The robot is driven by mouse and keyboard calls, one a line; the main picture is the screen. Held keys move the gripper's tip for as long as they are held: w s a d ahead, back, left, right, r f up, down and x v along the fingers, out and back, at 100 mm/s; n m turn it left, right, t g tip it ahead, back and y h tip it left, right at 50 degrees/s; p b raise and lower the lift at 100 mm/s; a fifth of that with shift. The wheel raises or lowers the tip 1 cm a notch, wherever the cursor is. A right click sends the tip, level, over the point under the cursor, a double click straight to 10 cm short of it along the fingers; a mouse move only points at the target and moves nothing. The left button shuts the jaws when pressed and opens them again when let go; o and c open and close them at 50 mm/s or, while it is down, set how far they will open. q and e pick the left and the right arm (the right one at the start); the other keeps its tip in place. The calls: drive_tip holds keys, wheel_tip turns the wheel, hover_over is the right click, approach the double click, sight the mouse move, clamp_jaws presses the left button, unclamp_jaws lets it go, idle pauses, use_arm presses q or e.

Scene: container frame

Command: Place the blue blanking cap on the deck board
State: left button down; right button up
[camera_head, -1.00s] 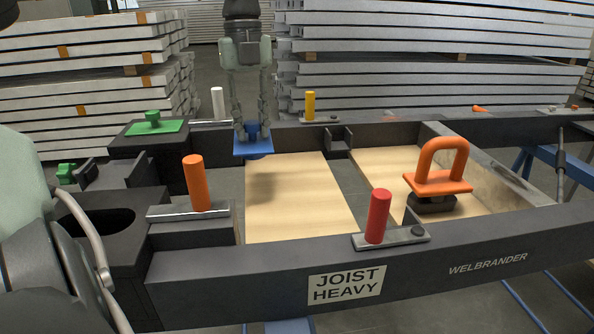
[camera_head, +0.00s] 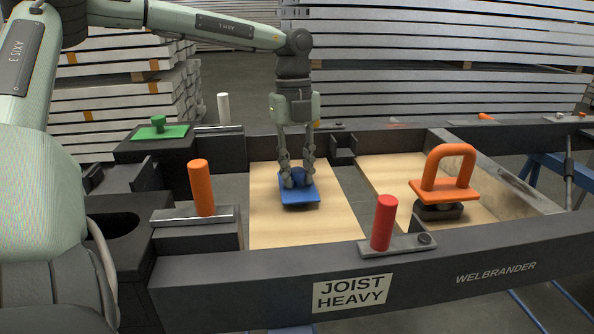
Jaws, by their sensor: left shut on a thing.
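The blue blanking cap (camera_head: 300,198) is a flat square plate with a knob on top. My left gripper (camera_head: 297,177) points down and is shut on the cap's knob. The cap is over the middle of the left pale wooden deck board (camera_head: 305,231), plate side down and nearly level. I cannot tell whether it touches the board or hangs just above it. The fingers hide part of the knob. My right gripper is not in view.
A dark frame surrounds the boards, with an orange peg (camera_head: 202,188) and a red peg (camera_head: 384,222) standing up near the front. An orange handle (camera_head: 446,178) stands on the right board (camera_head: 385,170). A green cap (camera_head: 158,131) sits at the back left.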

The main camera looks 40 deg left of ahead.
use_arm(q)
drive_tip(key=shift+f, duration=0.1)
drive_tip(key=c, duration=1.3)
unclamp_jaws()
drive_tip(key=shift+o, duration=0.2)
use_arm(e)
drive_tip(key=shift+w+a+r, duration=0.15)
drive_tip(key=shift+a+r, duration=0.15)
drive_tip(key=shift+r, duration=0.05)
use_arm(q)
wheel_tip(320, 180, up, 12)
drive_tip(key=a+p, duration=0.1)
drive_tip(key=shift+w, duration=0.35)
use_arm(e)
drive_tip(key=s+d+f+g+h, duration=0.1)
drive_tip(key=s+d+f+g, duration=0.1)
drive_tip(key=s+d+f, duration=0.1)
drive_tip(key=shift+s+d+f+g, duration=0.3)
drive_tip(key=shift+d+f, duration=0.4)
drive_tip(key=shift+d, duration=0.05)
use_arm(q)
drive_tip(key=shift+a, duration=0.1)
